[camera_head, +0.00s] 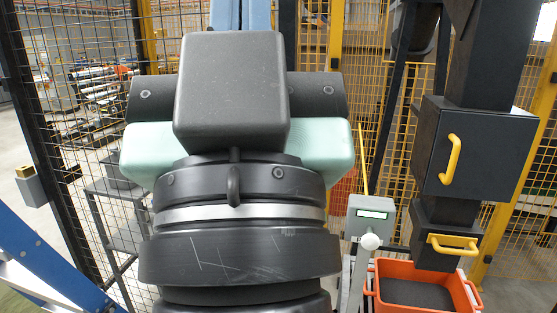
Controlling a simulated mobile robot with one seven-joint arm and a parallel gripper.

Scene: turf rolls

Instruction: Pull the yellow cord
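A thin yellow, cord-like line (362,160) runs nearly upright just right of the pale green part, above a grey box. I cannot tell for sure whether it is the cord or part of the yellow fence behind it. The grey box (369,215) has a pale display and a white round knob (371,242) on its front. My large dark arm fills the middle of the view and hides much behind it. My gripper's fingers do not show.
A dark cabinet (480,150) with a yellow handle (452,160) stands at the right. Below it is a dark block with another yellow handle (453,245). An orange crate (472,297) with dark contents sits at the bottom right. Mesh fencing (90,130) stands behind.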

